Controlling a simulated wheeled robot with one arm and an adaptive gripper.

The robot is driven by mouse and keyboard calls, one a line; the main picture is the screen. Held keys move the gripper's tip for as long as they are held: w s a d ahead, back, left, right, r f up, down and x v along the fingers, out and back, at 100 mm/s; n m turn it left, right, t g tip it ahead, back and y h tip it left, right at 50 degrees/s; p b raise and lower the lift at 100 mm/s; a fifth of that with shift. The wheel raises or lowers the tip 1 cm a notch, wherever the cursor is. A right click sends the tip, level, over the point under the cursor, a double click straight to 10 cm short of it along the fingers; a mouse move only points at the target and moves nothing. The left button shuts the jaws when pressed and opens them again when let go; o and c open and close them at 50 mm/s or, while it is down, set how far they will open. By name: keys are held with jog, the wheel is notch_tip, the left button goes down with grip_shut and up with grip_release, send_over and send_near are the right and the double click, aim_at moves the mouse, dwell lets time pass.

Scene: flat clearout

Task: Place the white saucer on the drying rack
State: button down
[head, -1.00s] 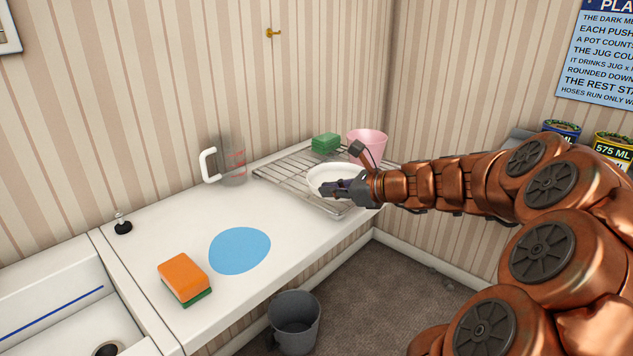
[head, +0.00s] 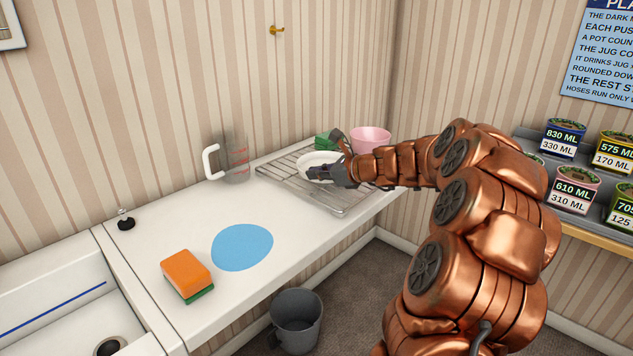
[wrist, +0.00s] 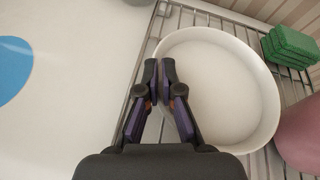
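The white saucer (head: 316,160) is a shallow round dish with a raised rim, over the wire drying rack (head: 285,178) at the far end of the counter. The saucer (wrist: 235,85) fills the middle of the wrist view, with rack bars (wrist: 140,65) showing around it. My gripper (head: 314,172) is shut on the saucer's near-left rim. In the wrist view its fingertips (wrist: 160,65) are close together, one outside the rim and one inside. The saucer looks about level. I cannot tell whether its underside touches the bars.
A green sponge block (wrist: 290,47) and a pink cup (head: 371,137) stand close to the saucer's far and right sides. A clear jug (head: 235,160) is left of the rack. An orange sponge (head: 186,270) and blue mat (head: 243,247) lie on the counter.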

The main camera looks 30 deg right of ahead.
notch_tip(320, 180, down, 2)
jog(key=shift+f, duration=0.1)
jog(key=c, duration=1.3)
grip_release()
jog(key=shift+s, duration=0.1)
jog(key=v, duration=1.2)
jog(key=shift+p, duration=0.4)
